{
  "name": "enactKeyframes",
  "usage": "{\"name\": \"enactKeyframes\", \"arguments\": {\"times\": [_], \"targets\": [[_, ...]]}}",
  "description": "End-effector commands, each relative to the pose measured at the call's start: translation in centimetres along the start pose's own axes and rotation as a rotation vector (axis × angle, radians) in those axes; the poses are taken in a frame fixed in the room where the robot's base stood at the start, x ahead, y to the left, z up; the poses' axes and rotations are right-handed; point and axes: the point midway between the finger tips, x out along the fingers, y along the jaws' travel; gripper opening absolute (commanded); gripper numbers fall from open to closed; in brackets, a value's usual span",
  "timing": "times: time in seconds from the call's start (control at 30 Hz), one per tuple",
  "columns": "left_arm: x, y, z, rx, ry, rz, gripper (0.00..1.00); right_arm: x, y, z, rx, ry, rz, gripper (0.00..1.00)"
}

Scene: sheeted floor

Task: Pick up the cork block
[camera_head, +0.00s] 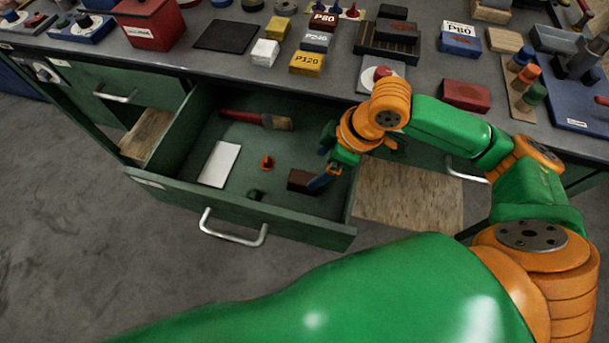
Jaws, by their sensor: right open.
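A dark reddish-brown block (302,181) lies in the open green drawer (245,207), near its front right corner. It may be the cork block, but its material is too dark to tell. My right gripper (322,181) reaches down into the drawer, open, with its blue-tipped fingers at the block's right end. Part of the block is hidden behind the fingers, and I cannot tell whether they touch it. A tan, cork-coloured block (505,40) lies on the bench top, well away from the gripper. My left gripper is not in view.
The drawer also holds a white pad (220,164), a red-handled brush (257,119), a small red piece (267,162) and a small dark green piece (255,195). The drawer walls stand close around my gripper. Sanding blocks, including a yellow one (307,64), crowd the bench above.

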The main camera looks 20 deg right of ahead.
Motion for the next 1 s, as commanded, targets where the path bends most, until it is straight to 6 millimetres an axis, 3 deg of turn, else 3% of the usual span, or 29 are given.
{"name": "enactKeyframes", "arguments": {"times": [0.33,0.6,0.9,0.93,1.0], "targets": [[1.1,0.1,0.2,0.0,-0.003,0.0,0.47,6.0,-0.9,-0.1,0.001,0.0,-0.001,0.88],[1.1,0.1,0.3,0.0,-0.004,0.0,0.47,6.5,-0.8,-0.1,-0.001,0.0,0.001,0.88],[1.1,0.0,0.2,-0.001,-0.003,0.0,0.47,6.5,-0.8,-0.2,-0.001,0.0,0.001,0.07],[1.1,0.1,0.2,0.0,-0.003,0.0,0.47,6.5,-0.8,-0.2,-0.001,0.0,0.001,0.0],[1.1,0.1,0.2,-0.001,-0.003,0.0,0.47,6.5,-0.8,-0.2,-0.001,0.001,0.001,0.0]]}}
